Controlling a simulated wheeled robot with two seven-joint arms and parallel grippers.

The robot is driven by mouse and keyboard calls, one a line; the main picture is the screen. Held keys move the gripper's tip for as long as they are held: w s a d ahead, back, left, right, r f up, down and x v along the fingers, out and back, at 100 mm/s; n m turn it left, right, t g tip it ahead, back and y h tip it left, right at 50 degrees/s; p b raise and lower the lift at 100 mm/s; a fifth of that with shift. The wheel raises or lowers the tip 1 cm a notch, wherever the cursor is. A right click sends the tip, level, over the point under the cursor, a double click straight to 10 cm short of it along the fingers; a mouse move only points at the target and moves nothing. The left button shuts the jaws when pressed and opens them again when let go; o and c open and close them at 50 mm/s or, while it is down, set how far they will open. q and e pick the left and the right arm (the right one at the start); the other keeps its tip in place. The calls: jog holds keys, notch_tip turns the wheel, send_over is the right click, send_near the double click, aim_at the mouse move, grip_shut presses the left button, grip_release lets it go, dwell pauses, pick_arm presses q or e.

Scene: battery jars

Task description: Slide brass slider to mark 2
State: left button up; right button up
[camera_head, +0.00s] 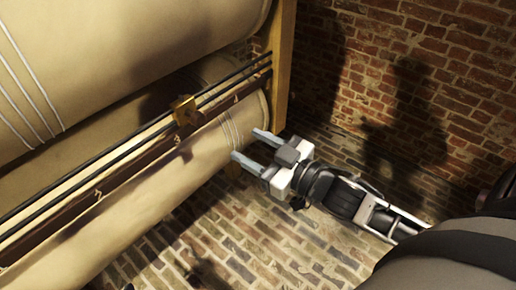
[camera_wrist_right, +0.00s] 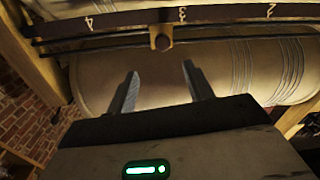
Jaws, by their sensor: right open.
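The brass slider (camera_head: 185,110) is a small block on a pair of dark rods (camera_head: 110,150) along the front of the large tan jars. In the right wrist view the slider (camera_wrist_right: 161,38) sits by mark 3 (camera_wrist_right: 182,14), slightly toward mark 4 (camera_wrist_right: 88,22). Mark 2 (camera_wrist_right: 271,10) is farther right on the dark marked strip (camera_wrist_right: 225,13). My right gripper (camera_head: 248,145) is open and empty, to the right of the slider and apart from it. In the wrist view its fingers (camera_wrist_right: 161,72) point toward the slider, one on each side. My left gripper is not in view.
A wooden post (camera_head: 284,70) stands at the right end of the rods. A brick wall (camera_head: 440,60) is at the right, and brick paving (camera_head: 260,240) lies below. Large tan jars (camera_head: 110,50) fill the left, above and below the rods.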

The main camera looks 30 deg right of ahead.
aim_at(202, 121)
jog(key=shift+s+d, duration=0.15)
jog(key=shift+s, duration=0.25)
jog(key=w+a+m+p, duration=0.1)
jog(key=w+a+p, duration=0.1)
jog(key=w, duration=0.3)
jog(key=w+a+m+p, duration=0.1)
jog(key=w+a+p, duration=0.1)
jog(key=w+p, duration=0.2)
jog(key=w+a+m+p, duration=0.1)
jog(key=w+a+p, duration=0.1)
jog(key=w, duration=0.3)
jog(key=shift+w+a+m+p, duration=0.3)
jog(key=shift+w+a+p, duration=0.1)
jog(key=shift+p, duration=0.2)
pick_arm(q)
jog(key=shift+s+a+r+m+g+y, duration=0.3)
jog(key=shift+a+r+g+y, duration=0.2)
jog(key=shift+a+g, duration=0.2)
